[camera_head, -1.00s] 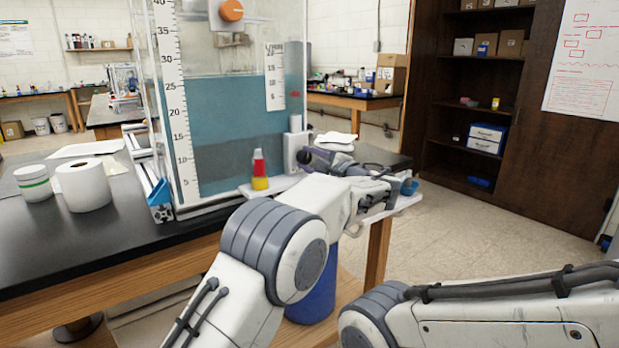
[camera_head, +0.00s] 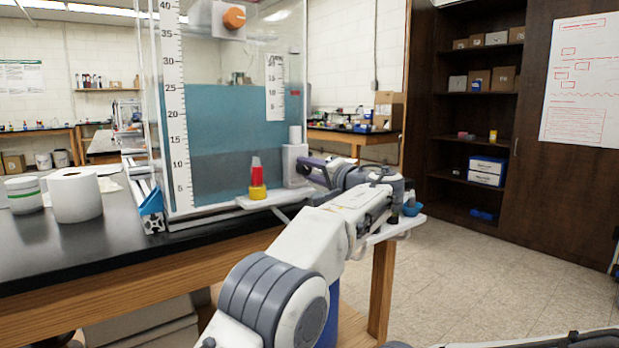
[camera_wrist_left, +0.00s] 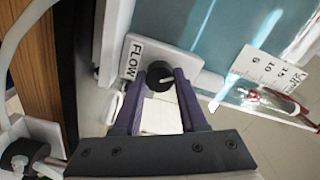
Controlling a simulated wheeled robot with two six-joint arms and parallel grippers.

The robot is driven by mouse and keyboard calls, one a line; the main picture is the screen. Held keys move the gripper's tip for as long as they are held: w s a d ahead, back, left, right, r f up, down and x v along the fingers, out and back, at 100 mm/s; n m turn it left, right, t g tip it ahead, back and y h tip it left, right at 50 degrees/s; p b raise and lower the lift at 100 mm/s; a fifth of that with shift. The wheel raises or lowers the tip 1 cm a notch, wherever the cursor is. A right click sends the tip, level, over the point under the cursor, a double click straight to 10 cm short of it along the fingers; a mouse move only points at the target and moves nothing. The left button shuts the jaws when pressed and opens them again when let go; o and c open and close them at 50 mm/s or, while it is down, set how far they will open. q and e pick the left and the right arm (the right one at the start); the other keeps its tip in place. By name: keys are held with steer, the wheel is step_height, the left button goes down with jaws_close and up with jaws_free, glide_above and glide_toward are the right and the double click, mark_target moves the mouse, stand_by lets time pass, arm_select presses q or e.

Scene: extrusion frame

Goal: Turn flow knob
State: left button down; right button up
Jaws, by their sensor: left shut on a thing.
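The dark round flow knob (camera_wrist_left: 160,76), with a white pointer line, sits on a white plate beside a label reading FLOW (camera_wrist_left: 131,61) in the left wrist view. My left gripper (camera_wrist_left: 161,79) has its purple fingers on both sides of the knob and is shut on it. In the head view my left gripper (camera_head: 313,168) reaches to the white housing (camera_head: 294,163) at the tank's lower right corner; the knob is hidden there. My right gripper is out of view.
The clear tank (camera_head: 235,125) of blue-green water stands on the black bench (camera_head: 60,255). An orange knob (camera_head: 234,18) is high on the tank. A red and yellow bottle (camera_head: 257,179) stands on a white ledge close to my left arm. Floor to the right is free.

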arm_select(q)
steer(key=shift+f+n, duration=0.15)
steer(key=shift+n, duration=0.25)
steer(key=shift+c, duration=2.3)
jaws_free()
steer(key=v, duration=1)
steer(key=shift+s+d+b, duration=0.15)
steer(key=shift+s+b, duration=0.05)
steer(key=shift+b, duration=0.25)
